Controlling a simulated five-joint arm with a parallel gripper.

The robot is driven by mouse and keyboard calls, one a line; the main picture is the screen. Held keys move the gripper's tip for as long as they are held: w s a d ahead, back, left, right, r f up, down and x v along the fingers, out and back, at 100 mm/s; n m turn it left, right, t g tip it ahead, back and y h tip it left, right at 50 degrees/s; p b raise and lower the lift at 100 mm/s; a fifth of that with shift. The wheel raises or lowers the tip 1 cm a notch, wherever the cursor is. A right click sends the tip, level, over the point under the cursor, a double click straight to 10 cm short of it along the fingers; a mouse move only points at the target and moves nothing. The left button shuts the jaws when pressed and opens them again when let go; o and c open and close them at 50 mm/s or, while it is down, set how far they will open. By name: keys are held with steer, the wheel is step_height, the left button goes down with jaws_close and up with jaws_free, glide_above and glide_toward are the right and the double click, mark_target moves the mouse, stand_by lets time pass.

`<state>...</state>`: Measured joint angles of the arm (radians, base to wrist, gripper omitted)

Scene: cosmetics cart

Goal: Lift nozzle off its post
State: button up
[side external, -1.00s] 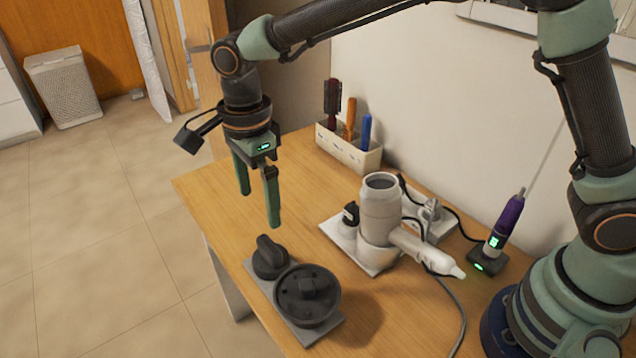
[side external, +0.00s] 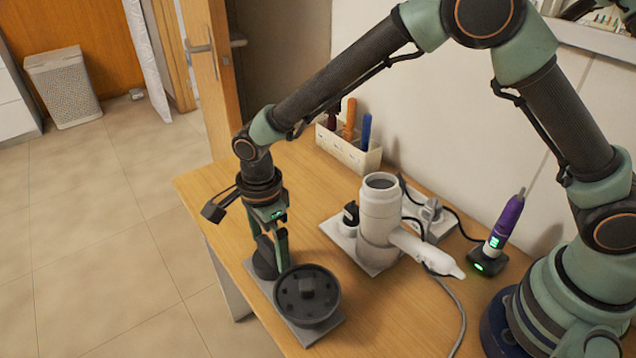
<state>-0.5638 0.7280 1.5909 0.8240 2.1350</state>
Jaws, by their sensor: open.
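The dark nozzle (side external: 263,262) stands on the back left part of a grey plate (side external: 318,334). Its post is hidden beneath it. My gripper (side external: 274,252) points down right over the nozzle with its jaws open. One green finger shows at the nozzle's right side, low and close to it. The other finger is mostly hidden, so I cannot tell whether either finger touches the nozzle. The nozzle is upright and partly covered by my gripper.
A round black diffuser (side external: 308,296) sits on the same plate, just right of my gripper. A white hair dryer (side external: 380,215) stands in a holder behind. A purple tool (side external: 505,222), a brush box (side external: 348,150) and a cord (side external: 461,310) are further right and back.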

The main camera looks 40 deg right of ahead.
steer(key=c, duration=1.4)
